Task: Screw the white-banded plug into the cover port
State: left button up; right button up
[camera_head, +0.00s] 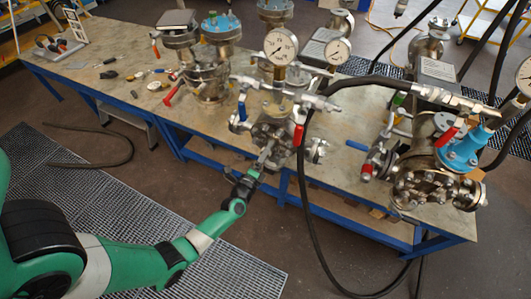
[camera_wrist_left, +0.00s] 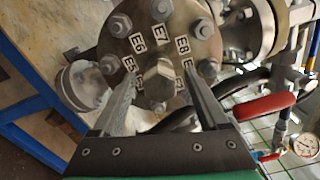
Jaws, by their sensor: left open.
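My left gripper (camera_head: 264,162) reaches up from the lower left to the front of a flanged steel vessel (camera_head: 276,128) at the table's front edge. In the left wrist view its two fingers (camera_wrist_left: 161,82) are apart, on either side of a hex-headed fitting (camera_wrist_left: 158,82) at the centre of a round bolted cover (camera_wrist_left: 158,36). The cover carries white labels such as E6, E7 and E8. I cannot see a white band on this fitting, nor tell whether the fingers touch it. The port is not visible behind it. My right gripper is out of view.
A red-handled valve (camera_wrist_left: 264,106) and dark hose lie right of the fingers in the left wrist view. Pressure gauges (camera_head: 281,46) stand above the vessel. A black hose loops to the floor. A blue-flanged vessel (camera_head: 462,152) stands to the right.

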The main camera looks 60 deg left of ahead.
pick_arm(q)
jog(key=p+v, duration=0.4)
jog(key=v, duration=0.7)
jog(key=shift+s+d, duration=0.2)
jog(key=shift+s, duration=0.05)
jog(key=shift+c, duration=0.4)
